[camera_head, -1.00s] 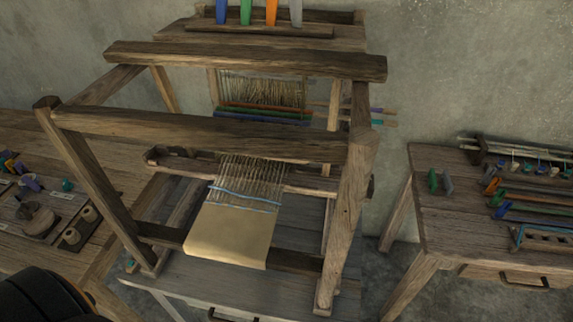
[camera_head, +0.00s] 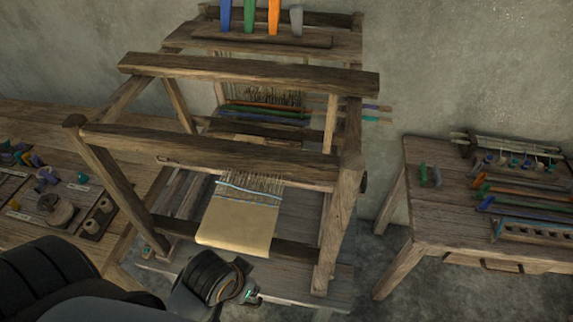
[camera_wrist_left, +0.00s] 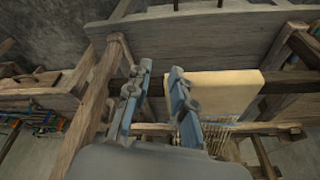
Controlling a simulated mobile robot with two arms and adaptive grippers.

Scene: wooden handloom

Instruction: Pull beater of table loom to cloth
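The wooden loom (camera_head: 345,215) stands in the middle of the head view. Its tan cloth (camera_head: 237,228) hangs at the front, with pale warp threads (camera_head: 262,186) and a light blue line above it. A wooden crossbar (camera_head: 312,182), possibly the beater, lies across the warp, partly hidden by the upper front beam. My left gripper (camera_head: 246,294) is low in front of the cloth, apart from the crossbar. In the left wrist view, its two fingers (camera_wrist_left: 160,68) are spread with nothing between them, and the cloth (camera_wrist_left: 222,90) shows beside them. My right gripper is not in view.
The upper front beam (camera_head: 215,143) and side posts frame the loom opening. A left table (camera_head: 30,232) holds spools and small items. A right table (camera_head: 425,215) holds colored shuttles (camera_head: 510,208). Bare floor lies between the loom and right table.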

